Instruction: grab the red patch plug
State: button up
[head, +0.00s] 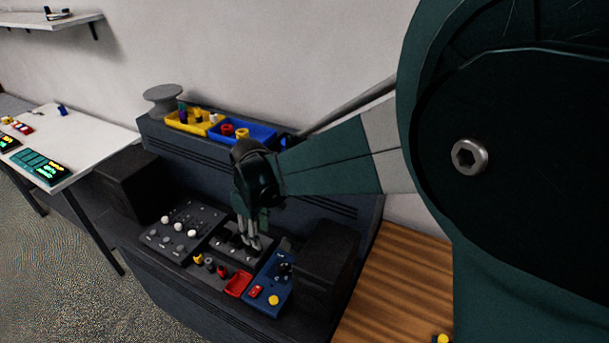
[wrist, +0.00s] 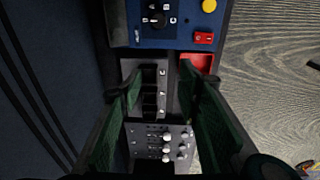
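A small dark red plug (head: 221,270) stands at the front of the console, at the right end of a short row with a yellow plug (head: 197,259) and a dark one (head: 209,263). A larger red round piece (head: 227,130) lies in the blue bin at the back. I cannot tell for sure which is the patch plug. My gripper (head: 250,243) points down over the black slotted panel, behind the small row. In the wrist view its fingers (wrist: 158,90) are wide apart with nothing held. No red plug shows there; the right finger may hide the row.
A red tray (head: 238,284) and a blue panel (head: 262,292) with a yellow button sit right of the row. A panel with white knobs (head: 178,236) is at the left. Black blocks (head: 325,262) flank the console. A yellow bin (head: 190,125) and a blue bin (head: 262,133) stand behind.

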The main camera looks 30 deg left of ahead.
aim_at(221, 267)
jog(key=s+a+f+n, duration=0.1)
jog(key=s+a+f, duration=0.1)
jog(key=s+a, duration=0.1)
jog(key=s+a+f+n, duration=0.1)
jog(key=s+a+f, duration=0.2)
jog(key=a, duration=0.1)
jog(key=s+a+f+n, duration=0.1)
jog(key=s+a+f, duration=0.2)
jog(key=a, duration=0.1)
jog(key=shift+f+g+h+p, duration=0.1)
jog(key=shift+g+h+p, duration=0.2)
jog(key=shift+h+p, duration=0.1)
jog(key=shift+f, duration=0.1)
jog(key=shift+f, duration=1.2)
jog(key=shift+f, duration=0.15)
jog(key=shift+w+f, duration=0.15)
jog(key=shift+f, duration=2.3)
jog(key=c, duration=1)
